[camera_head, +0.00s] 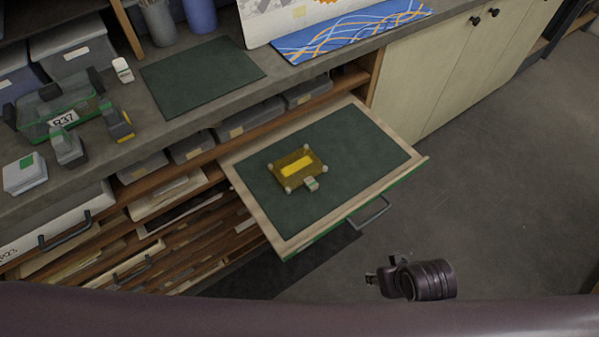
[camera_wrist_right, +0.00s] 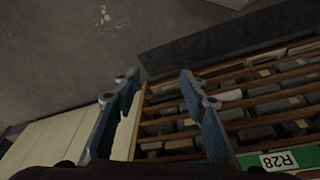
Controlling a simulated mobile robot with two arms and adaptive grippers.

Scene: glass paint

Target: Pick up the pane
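The pane (camera_head: 297,168) is a small amber-yellow rectangle with a brighter yellow middle and pale pieces at its corners. It lies flat on the dark green mat of the pulled-out drawer (camera_head: 410,162) in the head view. A small pale green-grey block (camera_head: 311,184) sits at its near edge. My right gripper (camera_head: 372,278) is in front of the drawer, to the lower right, well apart from the pane. In the right wrist view the right gripper (camera_wrist_right: 158,80) has its blue-padded fingers spread with nothing between them. The pane is not visible there. My left gripper is not in view.
The drawer has a handle (camera_head: 369,212) on its front. The counter above holds a green mat (camera_head: 202,75), a clear green bin (camera_head: 62,120) labelled R37 and a blue patterned panel (camera_head: 345,32). Shelves lie below. Open floor (camera_head: 500,200) is at right.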

